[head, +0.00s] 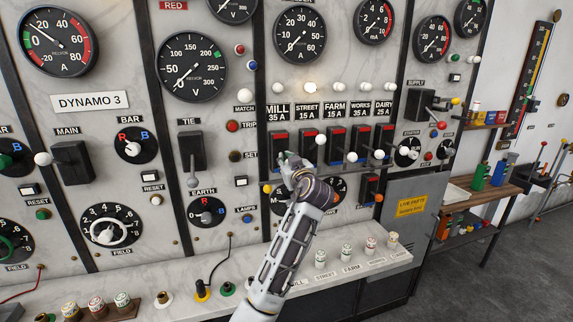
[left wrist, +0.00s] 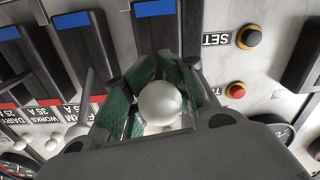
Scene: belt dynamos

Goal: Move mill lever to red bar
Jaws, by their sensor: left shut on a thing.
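The mill switch (head: 279,143) is a black block under the MILL 35 A label, with a red bar (head: 280,135) at its upper end. Its blue bar (left wrist: 154,9) shows at the top of the left wrist view, which is turned over. The mill lever's white ball knob (left wrist: 160,103) sits between the green finger pads of my left gripper (left wrist: 158,106), which is shut on it. In the head view my left gripper (head: 287,164) covers the knob and the switch's lower part. The lever's stem is mostly hidden. My right gripper is not in view.
The street switch lever (head: 320,140) stands close to the right, with the farm, works and dairy levers beyond it. A red trip button (head: 232,126) and a dark set button (head: 235,156) are at the left. A sloped ledge (head: 330,262) with plugs runs below.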

